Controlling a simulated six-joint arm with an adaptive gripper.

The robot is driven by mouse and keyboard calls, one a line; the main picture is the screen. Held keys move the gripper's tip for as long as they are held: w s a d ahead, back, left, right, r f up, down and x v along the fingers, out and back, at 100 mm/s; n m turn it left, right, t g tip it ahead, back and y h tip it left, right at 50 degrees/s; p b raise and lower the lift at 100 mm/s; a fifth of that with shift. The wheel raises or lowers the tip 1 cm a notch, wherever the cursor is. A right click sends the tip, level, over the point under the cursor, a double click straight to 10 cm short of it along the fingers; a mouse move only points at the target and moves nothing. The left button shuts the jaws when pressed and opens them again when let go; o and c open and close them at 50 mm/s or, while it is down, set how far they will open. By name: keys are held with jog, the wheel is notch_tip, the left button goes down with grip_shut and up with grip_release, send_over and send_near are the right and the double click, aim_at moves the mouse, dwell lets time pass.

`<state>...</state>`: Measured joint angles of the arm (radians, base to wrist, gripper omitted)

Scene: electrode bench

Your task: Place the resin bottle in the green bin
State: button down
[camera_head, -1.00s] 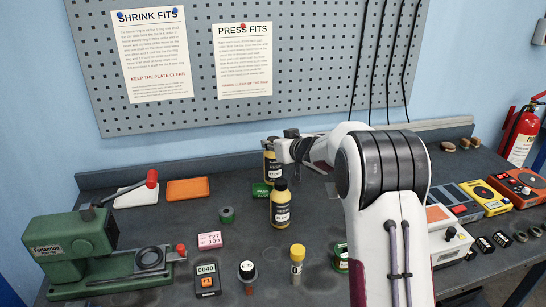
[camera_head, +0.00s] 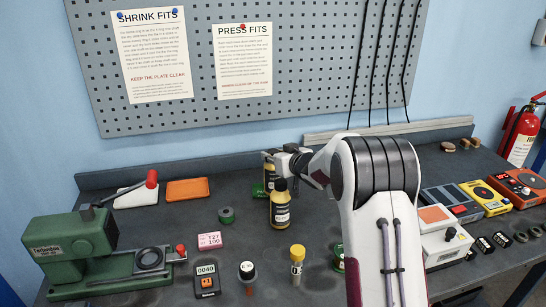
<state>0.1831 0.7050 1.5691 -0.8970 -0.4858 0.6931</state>
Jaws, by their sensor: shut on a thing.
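My gripper (camera_head: 274,158) is shut on a yellow bottle with a dark label (camera_head: 269,176), at the back middle of the bench. A second, similar yellow bottle (camera_head: 280,212) stands upright just in front and partly hides the held one. The labels are too small to read, so I cannot tell by name which is the resin bottle. A small green thing (camera_head: 258,191) with light markings lies at the held bottle's foot, partly hidden. I cannot make out a clear green bin. Whether the held bottle touches the bench is hidden.
A green press machine (camera_head: 75,245) stands at the left. An orange tray (camera_head: 187,190), a green tape roll (camera_head: 227,214), a pink block (camera_head: 210,241) and a yellow-capped vial (camera_head: 297,262) lie around. Meters (camera_head: 484,196) fill the right.

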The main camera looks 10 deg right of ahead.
jog(key=shift+f, duration=0.2)
dwell(0.3)
jog(key=c, duration=1.7)
grip_release()
jog(key=shift+f, duration=0.15)
jog(key=v, duration=1.2)
jog(key=shift+s+d, duration=0.1)
